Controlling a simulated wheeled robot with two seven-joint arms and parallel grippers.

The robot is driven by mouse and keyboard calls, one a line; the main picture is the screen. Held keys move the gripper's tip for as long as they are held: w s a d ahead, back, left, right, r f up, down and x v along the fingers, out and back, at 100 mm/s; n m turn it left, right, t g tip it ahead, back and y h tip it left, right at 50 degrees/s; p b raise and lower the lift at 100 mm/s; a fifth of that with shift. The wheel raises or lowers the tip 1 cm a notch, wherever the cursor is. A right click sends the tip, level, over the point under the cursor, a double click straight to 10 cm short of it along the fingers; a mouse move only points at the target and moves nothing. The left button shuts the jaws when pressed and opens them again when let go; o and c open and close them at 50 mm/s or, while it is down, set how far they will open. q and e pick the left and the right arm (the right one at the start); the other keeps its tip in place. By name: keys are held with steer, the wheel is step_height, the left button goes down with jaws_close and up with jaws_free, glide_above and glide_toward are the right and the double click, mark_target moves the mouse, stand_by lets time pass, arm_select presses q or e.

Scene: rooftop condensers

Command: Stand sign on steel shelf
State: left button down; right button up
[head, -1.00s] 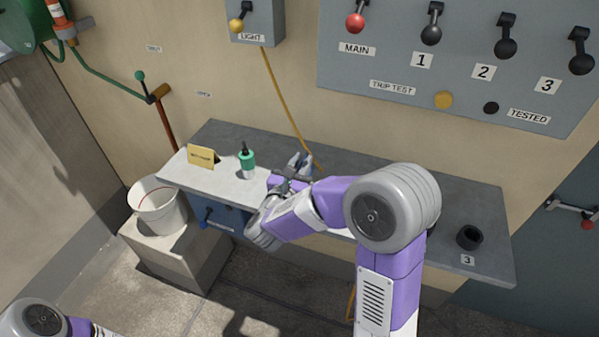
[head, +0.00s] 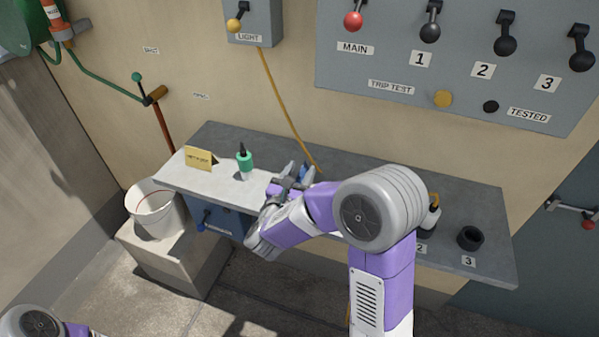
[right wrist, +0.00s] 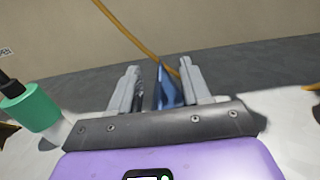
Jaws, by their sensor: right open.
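A small yellow folded sign (head: 198,158) with dark lettering stands at the left end of the grey steel shelf (head: 485,205). My right gripper (head: 297,173) is over the middle of the shelf, to the right of the sign and apart from it. In the right wrist view its two fingers (right wrist: 158,75) are spread, with a blue object (right wrist: 166,88) showing between or behind them. I cannot tell whether they touch it. The sign is not clear in the wrist view. My left gripper is out of view.
A green-capped bottle (head: 245,162) stands between sign and gripper. A partly hidden bottle (head: 431,217) and a black cup (head: 470,237) stand at the right. A white bucket (head: 155,208) is left of the shelf. A yellow cable (head: 285,105) hangs behind the gripper.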

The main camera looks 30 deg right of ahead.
steer(key=shift+s+a+r, duration=0.1)
steer(key=shift+a, duration=0.05)
steer(key=v, duration=1.1)
steer(key=shift+s+a, duration=0.2)
steer(key=shift+s, duration=0.05)
